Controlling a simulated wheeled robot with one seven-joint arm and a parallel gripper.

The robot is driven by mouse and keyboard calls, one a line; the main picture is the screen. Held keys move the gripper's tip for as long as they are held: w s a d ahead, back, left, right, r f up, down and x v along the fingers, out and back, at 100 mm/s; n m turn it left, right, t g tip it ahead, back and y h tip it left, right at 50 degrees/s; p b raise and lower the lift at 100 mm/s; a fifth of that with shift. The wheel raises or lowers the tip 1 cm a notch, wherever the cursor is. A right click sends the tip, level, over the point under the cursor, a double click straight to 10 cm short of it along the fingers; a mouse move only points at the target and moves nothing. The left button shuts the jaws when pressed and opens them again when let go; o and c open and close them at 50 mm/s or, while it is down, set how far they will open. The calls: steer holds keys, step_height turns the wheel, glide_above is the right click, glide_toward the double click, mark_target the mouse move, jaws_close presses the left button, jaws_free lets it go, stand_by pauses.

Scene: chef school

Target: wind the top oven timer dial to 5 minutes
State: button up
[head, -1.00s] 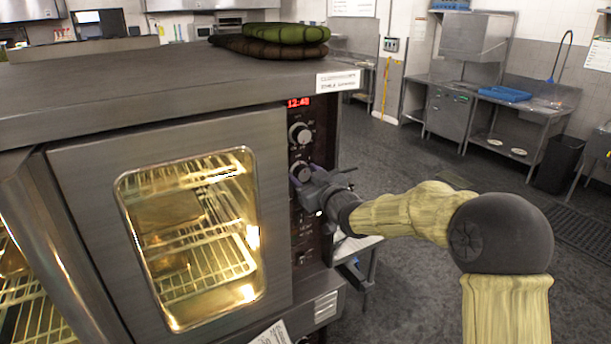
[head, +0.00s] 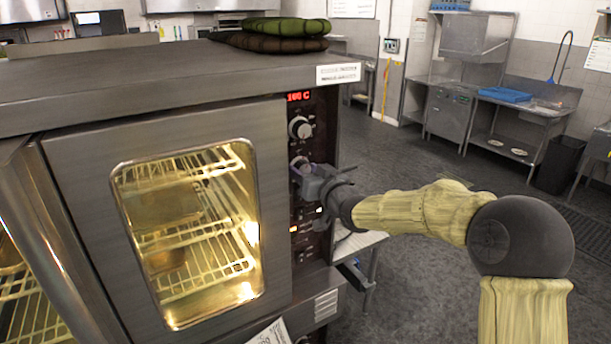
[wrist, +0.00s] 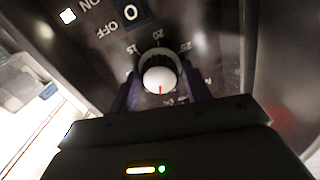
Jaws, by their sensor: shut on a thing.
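The oven (head: 75,165) stands at left with a dark control panel on its right edge. One dial (head: 300,127) sits below the red display and is free. My gripper (head: 307,171) is shut on the dial below it (head: 298,162). In the wrist view my gripper (wrist: 163,88) has a dark finger on each side of that dial (wrist: 159,78). It has a white face and a dark scale ring around it; 15, 20 and 25 are readable. A red mark on its face points toward the bottom of the picture, away from 20. The scale's lower part is hidden by my gripper.
The red display (head: 298,97) appears to read 100 C. Green and brown folded cloths or mitts (head: 270,38) lie on the oven top. Lower switches on the panel are partly hidden by my gripper. Open floor (head: 440,215) lies to the right, with a steel sink counter (head: 520,105) behind.

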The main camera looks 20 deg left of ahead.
steer(key=m+b, duration=0.1)
steer(key=m, duration=0.4)
steer(key=shift+m+b, duration=0.3)
steer(key=shift+m, duration=0.1)
steer(key=o, duration=0.8)
steer(key=shift+c, duration=0.2)
